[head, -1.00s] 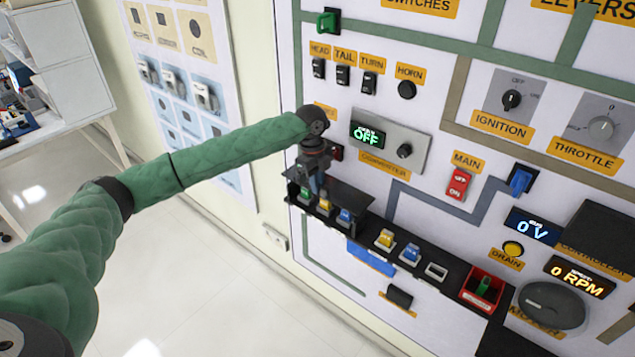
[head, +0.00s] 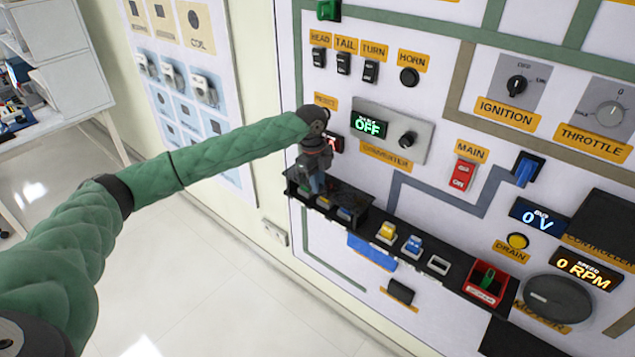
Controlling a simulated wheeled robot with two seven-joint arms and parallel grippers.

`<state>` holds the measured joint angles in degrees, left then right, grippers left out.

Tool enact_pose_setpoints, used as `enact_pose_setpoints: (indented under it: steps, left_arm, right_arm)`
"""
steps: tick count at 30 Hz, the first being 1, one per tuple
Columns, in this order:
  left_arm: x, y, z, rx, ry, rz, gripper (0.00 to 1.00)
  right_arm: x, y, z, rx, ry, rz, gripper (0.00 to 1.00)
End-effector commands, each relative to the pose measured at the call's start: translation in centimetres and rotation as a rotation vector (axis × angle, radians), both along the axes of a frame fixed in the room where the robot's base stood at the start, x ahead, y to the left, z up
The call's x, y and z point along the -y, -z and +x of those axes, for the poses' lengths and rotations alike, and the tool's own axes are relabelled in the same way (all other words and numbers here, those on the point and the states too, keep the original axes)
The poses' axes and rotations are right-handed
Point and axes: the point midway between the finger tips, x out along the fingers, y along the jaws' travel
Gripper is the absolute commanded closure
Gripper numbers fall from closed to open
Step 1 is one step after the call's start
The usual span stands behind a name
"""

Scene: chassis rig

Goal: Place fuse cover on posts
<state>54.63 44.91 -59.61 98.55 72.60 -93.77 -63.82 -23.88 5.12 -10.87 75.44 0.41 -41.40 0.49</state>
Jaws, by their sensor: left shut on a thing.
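My left gripper (head: 316,184) is shut on the dark fuse cover (head: 348,199). The cover is over the left part of the black fuse ledge (head: 462,268), close above a green fuse (head: 304,190), a yellow fuse (head: 323,202) and a blue fuse (head: 344,214). It partly hides these fuses. I cannot tell whether the cover touches the ledge. The posts are hidden or too small to make out. My right gripper is not in view.
Right along the ledge are another yellow fuse (head: 387,231), another blue fuse (head: 413,245), an empty-looking socket (head: 438,265) and a red box (head: 485,284) with a green piece. The floor left is clear.

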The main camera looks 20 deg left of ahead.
Motion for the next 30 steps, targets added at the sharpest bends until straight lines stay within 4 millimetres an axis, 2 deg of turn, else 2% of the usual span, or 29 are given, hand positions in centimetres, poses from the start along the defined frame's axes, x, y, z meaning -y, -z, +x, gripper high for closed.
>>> enact_pose_setpoints:
  steps: [27, 28, 30]
  left_arm:
    - [0.0, 1.1, 0.0, 0.001, 0.000, -0.001, 1.00]
    - [0.0, 1.1, 0.0, 0.001, 0.000, -0.001, 0.86]
    - [0.0, 1.0, 0.0, 0.001, 0.000, 0.000, 0.72]
  right_arm:
    - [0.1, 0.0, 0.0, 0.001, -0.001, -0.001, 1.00]
    - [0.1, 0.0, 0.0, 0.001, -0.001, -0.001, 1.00]
    - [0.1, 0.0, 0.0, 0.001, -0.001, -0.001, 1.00]
